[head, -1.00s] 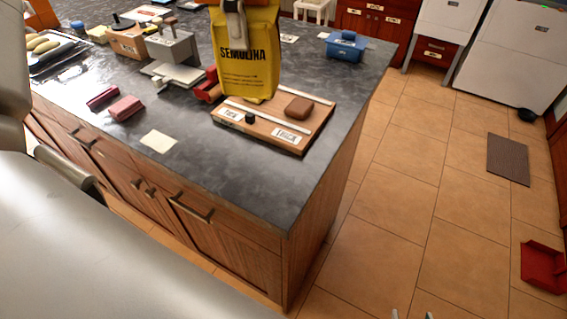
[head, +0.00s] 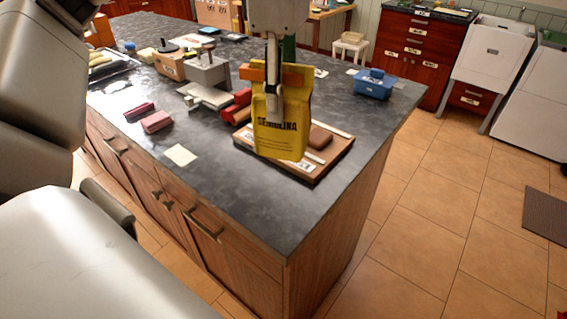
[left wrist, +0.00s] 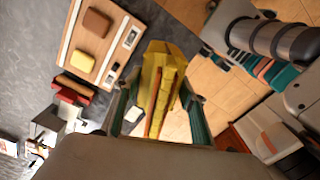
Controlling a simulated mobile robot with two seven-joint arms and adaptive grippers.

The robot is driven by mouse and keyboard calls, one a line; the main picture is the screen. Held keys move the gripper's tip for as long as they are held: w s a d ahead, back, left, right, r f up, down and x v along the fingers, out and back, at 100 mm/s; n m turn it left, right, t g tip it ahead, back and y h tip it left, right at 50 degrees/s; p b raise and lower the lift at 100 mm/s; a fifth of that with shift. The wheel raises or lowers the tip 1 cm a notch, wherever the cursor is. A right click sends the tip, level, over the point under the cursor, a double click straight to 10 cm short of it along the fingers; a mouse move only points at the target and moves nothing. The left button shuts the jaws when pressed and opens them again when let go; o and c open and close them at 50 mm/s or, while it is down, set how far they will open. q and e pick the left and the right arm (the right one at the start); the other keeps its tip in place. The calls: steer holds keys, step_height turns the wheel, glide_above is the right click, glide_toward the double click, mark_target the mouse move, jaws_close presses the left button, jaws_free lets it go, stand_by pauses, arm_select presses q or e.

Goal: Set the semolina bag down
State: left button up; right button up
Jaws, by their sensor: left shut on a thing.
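The yellow semolina bag (head: 281,138) hangs upright from my left gripper (head: 273,90), which is shut on its top. In the head view the bag overlaps the wooden board (head: 318,172) on the dark island counter. In the left wrist view the bag (left wrist: 160,85) lies between the fingers of my left gripper (left wrist: 160,115), and the board (left wrist: 68,45) shows apart from it at upper left. The bag seems to be held above the surface; the exact gap cannot be told. My right gripper is not identifiable in either view.
The board holds a brown block (head: 320,136), a yellow block (left wrist: 83,62) and labelled strips. Red items (head: 238,104) and a grey scale-like device (head: 207,72) stand left of it. A blue container (head: 373,86) is at the back right. Counter (head: 225,190) is clear in front.

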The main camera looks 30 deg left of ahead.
mark_target(282, 139)
arm_select(q)
step_height(282, 139, down, 7)
steer(key=shift+f+b, duration=0.2)
steer(key=shift+b, duration=0.35)
steer(key=shift+f, duration=0.75)
step_height(282, 139, down, 4)
steer(key=shift+r+b, duration=0.1)
steer(key=shift+b, duration=0.25)
steer(key=shift+d, duration=0.1)
steer(key=o, duration=1.6)
steer(key=shift+f, duration=0.25)
steer(key=shift+c, duration=0.2)
steer(key=shift+r, duration=0.1)
